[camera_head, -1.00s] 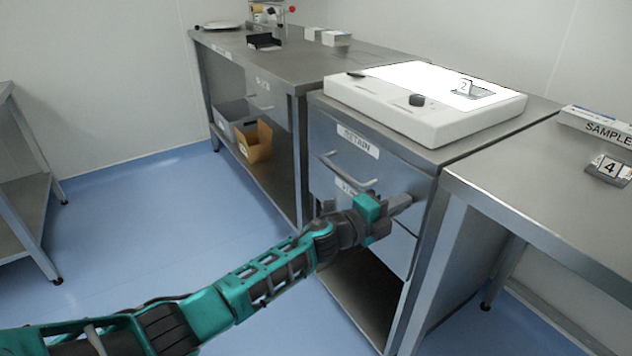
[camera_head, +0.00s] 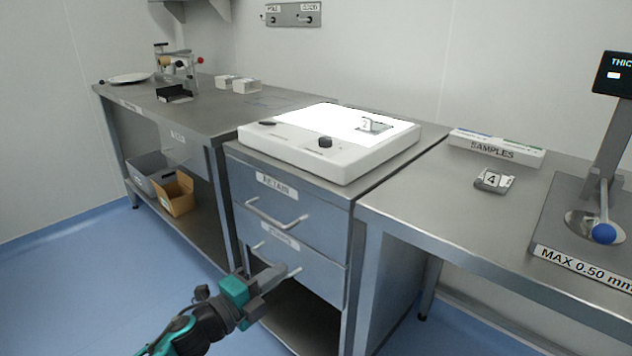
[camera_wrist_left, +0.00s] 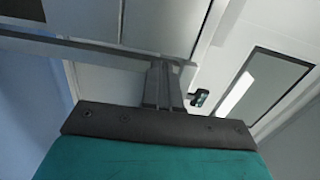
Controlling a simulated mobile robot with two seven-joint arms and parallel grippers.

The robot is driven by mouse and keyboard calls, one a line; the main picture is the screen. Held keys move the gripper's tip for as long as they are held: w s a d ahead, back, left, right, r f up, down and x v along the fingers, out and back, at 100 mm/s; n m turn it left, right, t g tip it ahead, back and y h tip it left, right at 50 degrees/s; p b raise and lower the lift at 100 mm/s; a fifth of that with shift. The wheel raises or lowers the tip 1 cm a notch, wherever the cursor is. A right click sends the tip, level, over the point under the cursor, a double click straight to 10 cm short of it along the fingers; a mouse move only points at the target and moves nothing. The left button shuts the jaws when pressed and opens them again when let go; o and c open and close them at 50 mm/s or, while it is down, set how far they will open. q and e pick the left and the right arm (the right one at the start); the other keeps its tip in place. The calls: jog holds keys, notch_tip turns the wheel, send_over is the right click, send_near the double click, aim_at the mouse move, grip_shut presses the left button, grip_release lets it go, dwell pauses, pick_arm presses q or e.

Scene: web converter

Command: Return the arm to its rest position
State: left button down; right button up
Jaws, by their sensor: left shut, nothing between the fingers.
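My left arm (camera_head: 200,322) comes in at the lower middle of the head view. Its gripper (camera_head: 276,275) is shut and empty, in front of the lower drawer (camera_head: 310,268) of the steel cabinet. It overlaps the lower drawer's handle in the picture; I cannot tell whether they touch. The upper drawer (camera_head: 290,205), labelled RETAIN, looks closed. In the left wrist view the shut fingers (camera_wrist_left: 165,88) show at the centre, with a dark bar running to the left of them. My right gripper is not in view.
A white light box (camera_head: 345,165) sits on the cabinet. On the right bench are a SAMPLES box (camera_head: 490,148), a tag marked 4 (camera_head: 493,180) and a thickness gauge (camera_head: 610,150). Brown and grey bins (camera_head: 175,198) stand on the left shelf. Floor at left is clear.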

pick_arm(q)
jog(key=s+a+f+n+g+y+p, duration=0.1)
jog(key=s+a+f+n+y+p, duration=0.1)
jog(key=s+n, duration=0.9)
jog(key=s+a+f+n+g+y+p, duration=0.2)
jog(key=s+n+y+p, duration=0.4)
jog(key=s+n, duration=0.5)
jog(key=shift+s+a+f+g+y+p, duration=0.35)
jog(key=shift+s+a+f+p, duration=0.35)
jog(key=shift+s+a, duration=0.5)
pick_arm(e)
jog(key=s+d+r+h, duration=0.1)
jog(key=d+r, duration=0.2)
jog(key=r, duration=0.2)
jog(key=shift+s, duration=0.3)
pick_arm(q)
jog(key=shift+d, duration=0.1)
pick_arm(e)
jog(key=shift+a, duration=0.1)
